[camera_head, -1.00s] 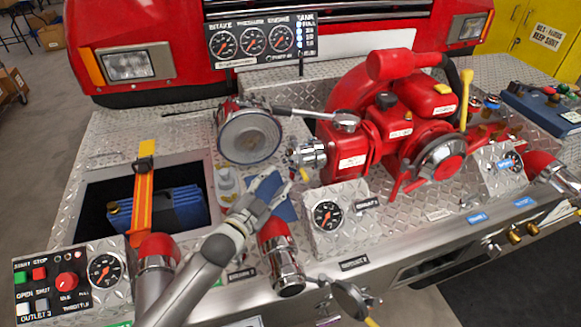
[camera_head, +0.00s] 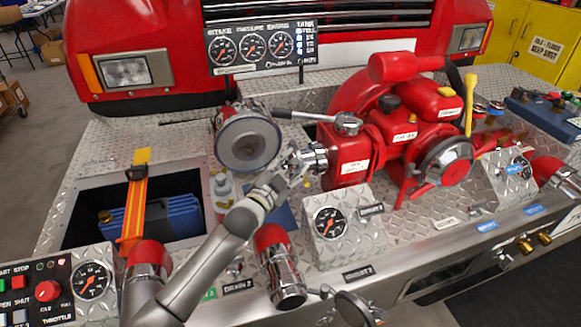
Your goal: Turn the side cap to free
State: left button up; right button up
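The side cap (camera_head: 318,158) is a chrome fitting with small lugs, on the left side of the red pump (camera_head: 352,150). My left arm comes in from the bottom left, and my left gripper (camera_head: 298,166) is at the cap's left face. Its grey fingers overlap the cap and its lugs in the picture, so I cannot tell whether they touch it or how far they are closed. The fingers hide part of the cap. My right gripper is not in view.
A large round chrome intake (camera_head: 246,140) stands close left of the gripper, with a metal bar (camera_head: 300,116) above it. A gauge block (camera_head: 333,217) and a red-and-chrome outlet (camera_head: 278,265) stand in front. An open recess with a blue case (camera_head: 160,212) lies left.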

pick_arm(q)
grip_shut()
